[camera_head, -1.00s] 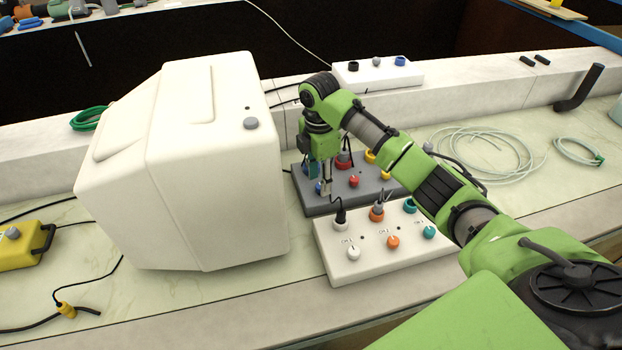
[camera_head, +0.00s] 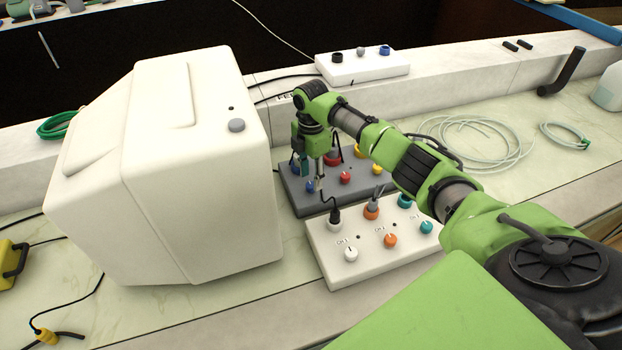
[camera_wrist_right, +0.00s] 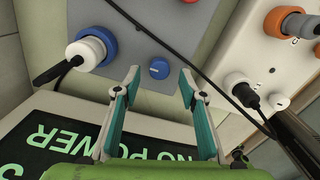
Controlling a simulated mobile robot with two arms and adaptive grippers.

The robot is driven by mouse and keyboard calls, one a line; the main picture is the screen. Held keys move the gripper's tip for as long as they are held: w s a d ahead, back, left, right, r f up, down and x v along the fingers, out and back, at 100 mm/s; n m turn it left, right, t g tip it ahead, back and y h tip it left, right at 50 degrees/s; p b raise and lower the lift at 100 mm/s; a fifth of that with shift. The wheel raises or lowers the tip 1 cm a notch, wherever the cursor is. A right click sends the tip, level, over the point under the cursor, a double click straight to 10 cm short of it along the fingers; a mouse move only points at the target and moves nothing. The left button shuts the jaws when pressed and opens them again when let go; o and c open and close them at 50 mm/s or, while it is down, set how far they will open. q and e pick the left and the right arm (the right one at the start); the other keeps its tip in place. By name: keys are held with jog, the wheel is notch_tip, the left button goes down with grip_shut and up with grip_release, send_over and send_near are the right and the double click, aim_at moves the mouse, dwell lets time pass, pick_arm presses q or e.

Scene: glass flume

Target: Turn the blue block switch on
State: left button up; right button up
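A grey block (camera_head: 298,203) carries blue, red and yellow knobs and stands behind a white block. Its small round blue knob (camera_head: 310,186) shows just left of my right gripper (camera_head: 319,180). In the right wrist view the blue knob (camera_wrist_right: 159,67) lies between and just beyond the fingertips of my open right gripper (camera_wrist_right: 160,78). The fingers are apart and I see no contact with the knob. A blue socket with a white plug (camera_wrist_right: 90,48) sits beside the knob on the grey block. My left gripper is not in view.
A large white housing (camera_head: 190,170) stands close left; a screen (camera_wrist_right: 110,145) reading "NO POWER" shows in the wrist view. The white block (camera_head: 335,270) with plugs and knobs is in front. A black cable crosses near the gripper. A smaller white block (camera_head: 362,68) sits behind.

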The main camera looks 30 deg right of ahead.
aim_at(311, 187)
jog(key=shift+f, duration=1.25)
grip_shut()
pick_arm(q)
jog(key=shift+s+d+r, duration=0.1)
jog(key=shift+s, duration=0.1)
